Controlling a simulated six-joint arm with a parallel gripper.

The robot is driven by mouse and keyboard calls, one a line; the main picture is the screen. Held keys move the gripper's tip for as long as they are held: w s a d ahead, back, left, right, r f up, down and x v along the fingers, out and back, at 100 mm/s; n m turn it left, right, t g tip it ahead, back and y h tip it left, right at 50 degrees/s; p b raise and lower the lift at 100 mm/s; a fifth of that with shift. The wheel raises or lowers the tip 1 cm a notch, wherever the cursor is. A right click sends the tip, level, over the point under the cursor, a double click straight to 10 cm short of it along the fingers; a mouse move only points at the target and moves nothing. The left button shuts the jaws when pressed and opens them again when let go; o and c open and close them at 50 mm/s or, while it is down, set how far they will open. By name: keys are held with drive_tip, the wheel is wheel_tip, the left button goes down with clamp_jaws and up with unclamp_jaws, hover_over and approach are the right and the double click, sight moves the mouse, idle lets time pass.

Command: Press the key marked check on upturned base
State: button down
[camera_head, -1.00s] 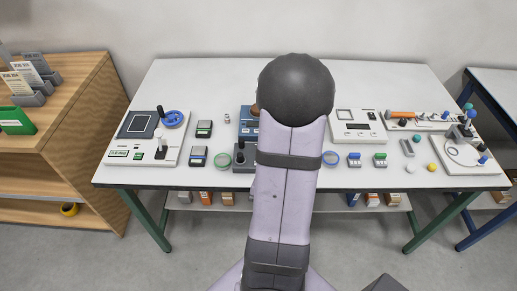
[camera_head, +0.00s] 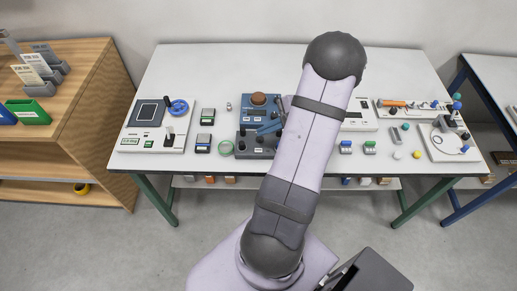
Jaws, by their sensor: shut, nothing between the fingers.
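I cannot read a key marked check or tell for sure which unit is the upturned base. A blue unit (camera_head: 247,103) with a brown dome stands mid-table, left of my arm. A dark unit (camera_head: 246,148) with black knobs sits in front of it. My arm hides the rest of the gripper and part of the table right of the units.
A white panel (camera_head: 130,134) with a dark screen, blue wheel and lever lies at left. Small boxes and a green ring (camera_head: 226,148) lie between. A white device (camera_head: 357,124), small blocks and a board (camera_head: 437,152) are at right. The table's front edge (camera_head: 200,172) is mostly clear.

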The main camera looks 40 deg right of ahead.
sight(262, 151)
drive_tip(key=shift+w+a+r+t, duration=0.15)
drive_tip(key=shift+w+r+t, duration=0.15)
drive_tip(key=shift+w+r, duration=0.25)
drive_tip(key=shift+f, duration=0.15)
wheel_tip(262, 151, down, 9)
drive_tip(key=b, duration=0.6)
drive_tip(key=shift+b, duration=0.35)
idle(1.8)
drive_tip(key=shift+f+b, duration=0.3)
drive_tip(key=shift+b, duration=0.15)
